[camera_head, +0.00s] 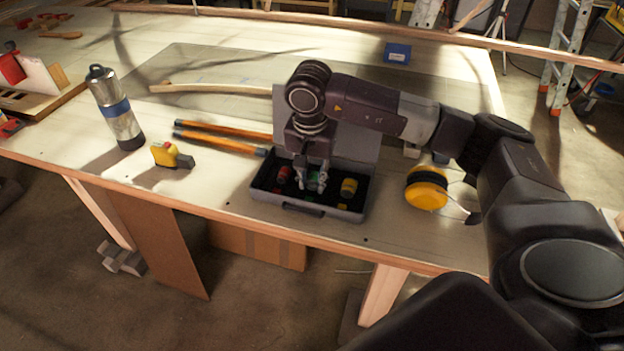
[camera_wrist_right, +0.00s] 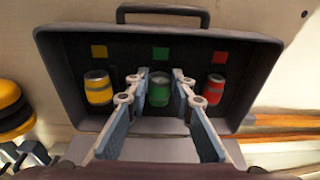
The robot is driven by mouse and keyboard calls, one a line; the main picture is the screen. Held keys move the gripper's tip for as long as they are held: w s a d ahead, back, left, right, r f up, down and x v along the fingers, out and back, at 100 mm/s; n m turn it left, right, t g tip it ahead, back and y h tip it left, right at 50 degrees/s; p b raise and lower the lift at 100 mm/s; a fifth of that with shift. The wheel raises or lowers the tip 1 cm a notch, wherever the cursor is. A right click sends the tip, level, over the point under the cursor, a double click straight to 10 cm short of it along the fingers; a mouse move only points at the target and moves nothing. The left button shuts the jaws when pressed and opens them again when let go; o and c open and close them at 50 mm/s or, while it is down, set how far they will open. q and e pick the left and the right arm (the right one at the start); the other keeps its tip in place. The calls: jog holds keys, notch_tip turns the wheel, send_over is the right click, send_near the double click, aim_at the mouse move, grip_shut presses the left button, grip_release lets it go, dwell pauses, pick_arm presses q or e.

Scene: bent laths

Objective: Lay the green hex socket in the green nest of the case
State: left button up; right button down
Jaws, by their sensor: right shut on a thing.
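The open grey case (camera_head: 302,209) lies on the workbench, its lid raised at the back. My right gripper (camera_head: 312,186) points down into the case and is shut on the green hex socket (camera_wrist_right: 159,91). In the right wrist view the green socket is between the two fingertips, in line with a green square (camera_wrist_right: 161,54) on the case's dark insert. A yellow socket (camera_wrist_right: 98,88) and a red socket (camera_wrist_right: 213,89) lie on either side of it, each by a square of its own colour. Whether the green socket touches its nest's floor is hard to tell. My left gripper is not in view.
Two orange bars (camera_head: 222,142) lie left of the case, with a yellow-and-black tool (camera_head: 172,156) and a steel bottle (camera_head: 117,112) further left. A yellow-and-black round object (camera_head: 427,190) is at the right. A blue box (camera_head: 397,54) sits at the back.

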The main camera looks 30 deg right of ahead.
jog(key=c, duration=1.6)
grip_release()
jog(key=shift+r, duration=0.15)
jog(key=shift+r+p, duration=1.95)
jog(key=shift+r, duration=1.45)
